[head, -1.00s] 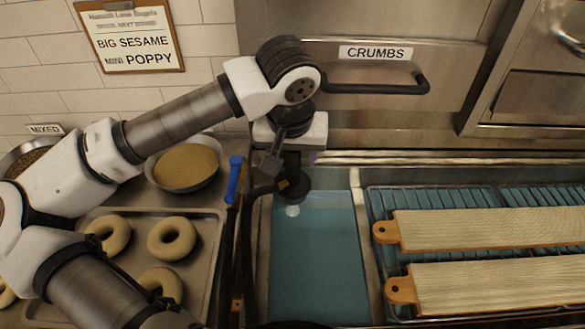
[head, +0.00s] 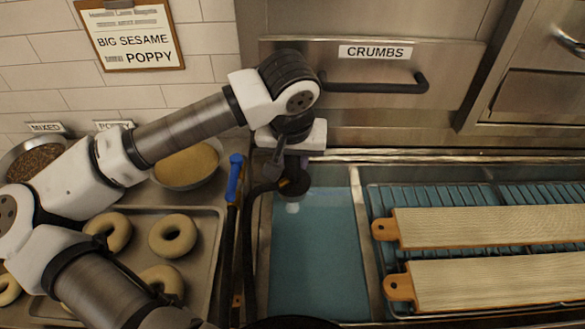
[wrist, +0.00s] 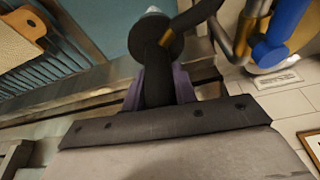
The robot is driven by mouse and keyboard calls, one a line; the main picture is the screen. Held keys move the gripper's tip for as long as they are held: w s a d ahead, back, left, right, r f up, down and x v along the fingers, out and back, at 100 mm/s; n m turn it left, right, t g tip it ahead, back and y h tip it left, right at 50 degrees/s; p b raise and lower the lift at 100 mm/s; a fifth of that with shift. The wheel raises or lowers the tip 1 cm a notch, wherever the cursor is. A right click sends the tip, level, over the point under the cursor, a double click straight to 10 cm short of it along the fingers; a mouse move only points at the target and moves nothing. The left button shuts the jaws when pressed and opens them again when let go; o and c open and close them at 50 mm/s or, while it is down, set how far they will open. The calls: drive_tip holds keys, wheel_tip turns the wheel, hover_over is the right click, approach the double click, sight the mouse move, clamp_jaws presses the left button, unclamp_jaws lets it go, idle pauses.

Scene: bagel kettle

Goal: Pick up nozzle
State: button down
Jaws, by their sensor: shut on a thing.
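The nozzle (head: 296,186) is a dark round head with a pale tip pointing down, joined to a black hose (head: 249,230). It hangs over the blue-green water of the left basin (head: 318,260). My gripper (head: 291,165) is above the nozzle, shut on its dark stem. In the wrist view the nozzle (wrist: 157,40) sits between purple-grey fingers (wrist: 160,88), with the hose curving off to the right. The fingertips are partly hidden behind the nozzle.
A blue-handled lever (head: 235,178) stands left of the basin. Boards (head: 480,229) lie on a rack (head: 373,197) at the right. A tray (head: 205,262) of bagels and seed bowls (head: 185,167) are at the left. The crumbs drawer handle (head: 372,88) juts out behind my wrist.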

drive_tip(key=shift+r, duration=0.1)
wheel_tip(320, 180, up, 12)
drive_tip(key=shift+b, duration=0.4)
drive_tip(key=shift+s, duration=0.1)
